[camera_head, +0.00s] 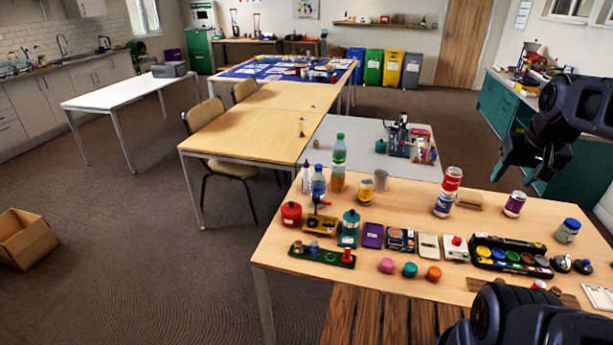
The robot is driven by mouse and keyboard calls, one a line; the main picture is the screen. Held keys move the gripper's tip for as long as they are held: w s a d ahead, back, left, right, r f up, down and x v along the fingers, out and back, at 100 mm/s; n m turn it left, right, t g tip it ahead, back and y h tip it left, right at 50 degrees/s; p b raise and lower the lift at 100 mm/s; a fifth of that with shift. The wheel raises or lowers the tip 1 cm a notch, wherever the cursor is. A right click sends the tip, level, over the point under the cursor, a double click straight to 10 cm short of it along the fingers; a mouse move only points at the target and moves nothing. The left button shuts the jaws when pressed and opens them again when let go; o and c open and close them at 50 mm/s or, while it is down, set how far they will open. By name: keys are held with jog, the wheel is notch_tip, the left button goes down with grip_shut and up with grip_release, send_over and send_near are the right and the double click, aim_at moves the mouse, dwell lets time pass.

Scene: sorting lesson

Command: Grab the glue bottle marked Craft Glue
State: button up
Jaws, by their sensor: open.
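Several bottles stand at the back left of the near wooden table. A slim bottle with a pointed top (305,178) looks most like a glue bottle, but its label is too small to read. Beside it stand a blue bottle (318,184) and a taller green-capped bottle (338,165). Another small bottle with a thin tip (302,128) stands on the farther wooden table. I cannot tell which is marked Craft Glue. My gripper (522,165) is dark, open and empty, at the right above the near table's far edge, well away from the bottles.
The near table (300,255) holds cans (451,179), jars, paint trays (508,256) and coloured pots in front of and right of the bottles. A grey table (345,140) adjoins behind. A cardboard box (25,238) lies on the open floor at left.

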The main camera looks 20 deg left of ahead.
jog(key=shift+o, duration=0.8)
